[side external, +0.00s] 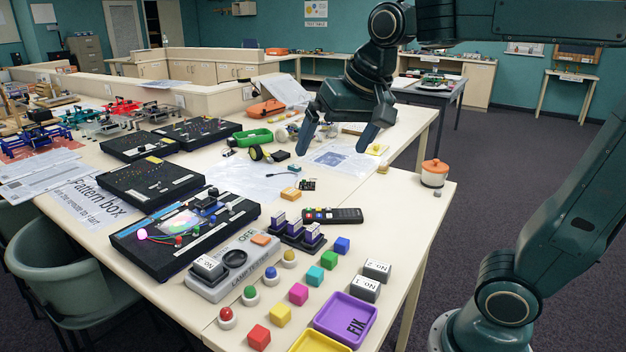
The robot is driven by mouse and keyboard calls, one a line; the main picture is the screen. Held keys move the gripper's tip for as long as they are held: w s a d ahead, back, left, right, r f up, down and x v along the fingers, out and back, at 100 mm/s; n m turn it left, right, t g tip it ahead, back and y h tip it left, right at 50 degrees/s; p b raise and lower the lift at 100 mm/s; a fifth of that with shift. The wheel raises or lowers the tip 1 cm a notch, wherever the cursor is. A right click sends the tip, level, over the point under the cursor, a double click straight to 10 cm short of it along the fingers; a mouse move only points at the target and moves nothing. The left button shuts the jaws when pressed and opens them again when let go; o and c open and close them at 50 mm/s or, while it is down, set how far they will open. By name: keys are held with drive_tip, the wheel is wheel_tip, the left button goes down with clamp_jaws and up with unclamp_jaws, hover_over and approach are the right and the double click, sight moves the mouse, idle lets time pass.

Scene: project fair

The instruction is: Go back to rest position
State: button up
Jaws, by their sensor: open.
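My gripper (337,139) is a dark teal, two-fingered one in the side external view. Its fingers are spread apart and nothing is between them. It hangs over the far right part of the table (405,185), above a printed sheet (340,158). My arm reaches in from the right and bends down to the gripper. I cannot tell the exact height of the fingertips above the sheet.
Near the front stand a lamp tester (235,262), several coloured cubes, a purple tray (346,318) and a yellow tray (318,342). Black boards (150,184) fill the left.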

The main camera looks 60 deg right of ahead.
drive_tip(key=w+d+f+m, duration=0.1)
drive_tip(key=w+m, duration=0.5)
drive_tip(key=w, duration=0.7)
drive_tip(key=w+d+f+m+g+h, duration=0.1)
drive_tip(key=w+m, duration=0.5)
drive_tip(key=w, duration=0.7)
drive_tip(key=shift+d+f, duration=0.3)
drive_tip(key=shift+f, duration=0.1)
drive_tip(key=shift+f, duration=0.1)
drive_tip(key=x, duration=0.9)
drive_tip(key=shift+d+f, duration=0.2)
drive_tip(key=shift+f, duration=0.15)
drive_tip(key=v, duration=1)
drive_tip(key=shift+a, duration=0.15)
drive_tip(key=shift+r, duration=0.1)
